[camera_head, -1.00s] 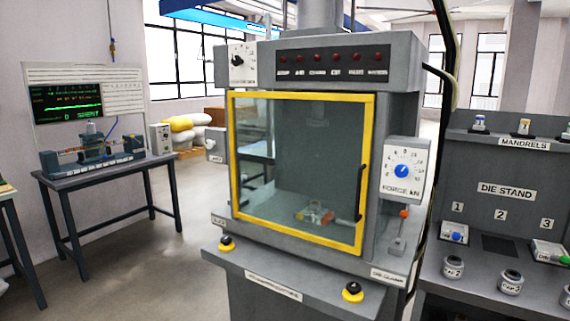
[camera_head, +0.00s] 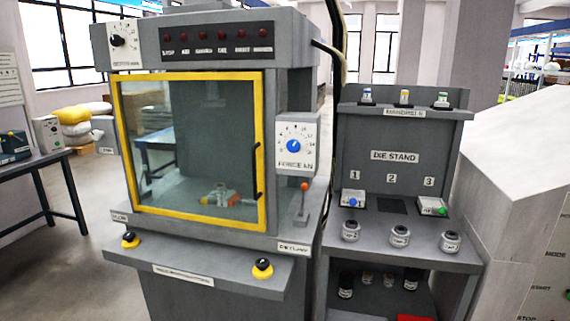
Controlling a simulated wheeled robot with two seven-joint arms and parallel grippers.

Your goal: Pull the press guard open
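The press guard (camera_head: 122,150) is a clear panel in a yellow frame on the front of the grey press (camera_head: 295,75). It looks shut, with its frame covering the press opening. A dark vertical handle (camera_head: 257,172) is on the right side of the guard. Through the panel I see a small block with orange and white parts on the press bed. Neither of my grippers is in view.
A shelf with two yellow-and-black buttons (camera_head: 262,268) juts out below the guard. An orange-tipped lever (camera_head: 303,200) and a force dial (camera_head: 296,146) are right of it. The die stand (camera_head: 395,157) stands further right. Open floor lies at left.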

